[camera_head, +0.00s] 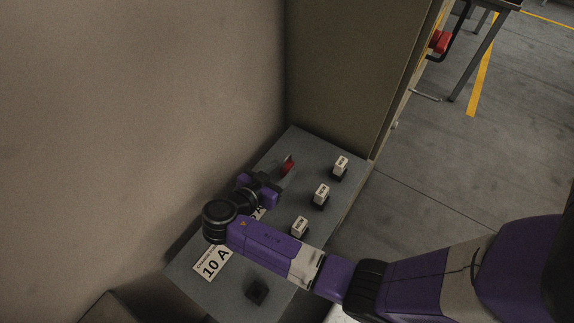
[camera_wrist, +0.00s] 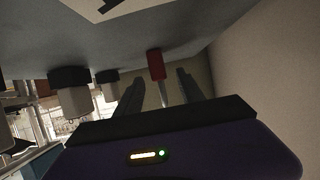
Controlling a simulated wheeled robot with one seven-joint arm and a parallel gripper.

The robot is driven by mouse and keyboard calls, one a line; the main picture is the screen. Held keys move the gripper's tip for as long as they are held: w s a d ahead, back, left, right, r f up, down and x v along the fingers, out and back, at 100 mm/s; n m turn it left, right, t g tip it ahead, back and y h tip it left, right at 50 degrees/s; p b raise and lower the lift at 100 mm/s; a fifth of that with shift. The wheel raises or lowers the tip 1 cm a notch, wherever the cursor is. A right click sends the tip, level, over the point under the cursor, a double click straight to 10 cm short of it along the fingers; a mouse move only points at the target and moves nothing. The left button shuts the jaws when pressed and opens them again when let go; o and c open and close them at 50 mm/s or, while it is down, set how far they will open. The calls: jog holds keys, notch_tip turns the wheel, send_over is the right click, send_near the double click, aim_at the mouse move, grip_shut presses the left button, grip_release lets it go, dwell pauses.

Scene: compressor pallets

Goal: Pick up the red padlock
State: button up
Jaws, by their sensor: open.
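A small red object (camera_head: 288,163), likely the red padlock, sits near the far left part of the grey panel. In the wrist view its red body (camera_wrist: 156,64) hangs from the grey surface at the top, with a thin pale metal part toward me. My gripper (camera_head: 279,177) is just short of it in the head view. In the wrist view my gripper (camera_wrist: 159,80) is open, with one dark finger on each side of the red body and visible gaps. I cannot tell the exact depth between them. Part of the padlock's metal is hidden by the gripper's dark body.
The grey panel (camera_head: 222,290) carries several black switches with white labels, such as this one (camera_head: 321,194), right of my gripper. A "10 A" label (camera_head: 212,262) lies nearer. A tan wall (camera_head: 140,120) stands close on the left. Another red item (camera_head: 439,41) is at upper right.

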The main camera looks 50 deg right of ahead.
aim_at(283, 170)
jog(key=shift+p+x, duration=0.45)
jog(key=shift+x, duration=1.45)
grip_shut()
